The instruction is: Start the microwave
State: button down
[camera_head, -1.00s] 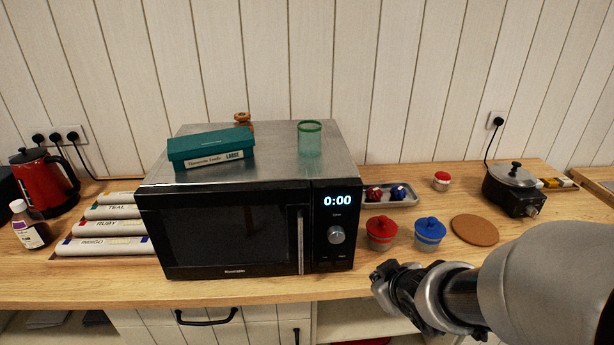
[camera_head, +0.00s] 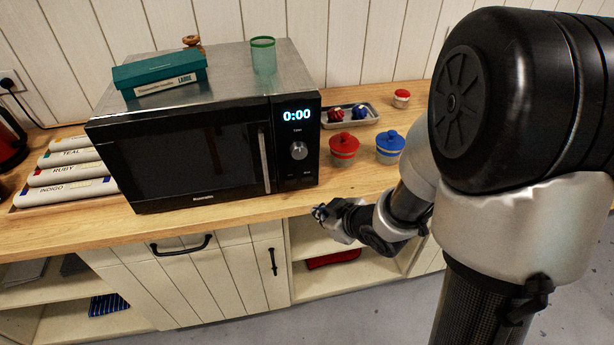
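The black microwave (camera_head: 185,158) stands on the wooden counter with its door shut. Its display (camera_head: 296,115) reads 0:00. A round silver knob (camera_head: 299,150) sits below the display, with small markings under it that are too small to read. The vertical door handle (camera_head: 264,161) is left of the control panel. My gripper (camera_head: 318,212) is low in front of the counter edge, below and right of the panel, apart from the microwave. Its fingers are small and dark, and I cannot tell whether they are open or shut.
A teal box (camera_head: 160,73) and a green glass (camera_head: 263,57) stand on the microwave. A red lidded pot (camera_head: 344,150) and a blue one (camera_head: 389,147) stand right of it, before a tray (camera_head: 369,116). Labelled rolls (camera_head: 65,190) lie at left. Open shelves (camera_head: 335,280) are below.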

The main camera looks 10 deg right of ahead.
aim_at(307, 179)
jog(key=shift+w+p, duration=1.75)
jog(key=shift+w, duration=2.15)
jog(key=shift+w, duration=0.15)
jog(key=shift+w, duration=0.3)
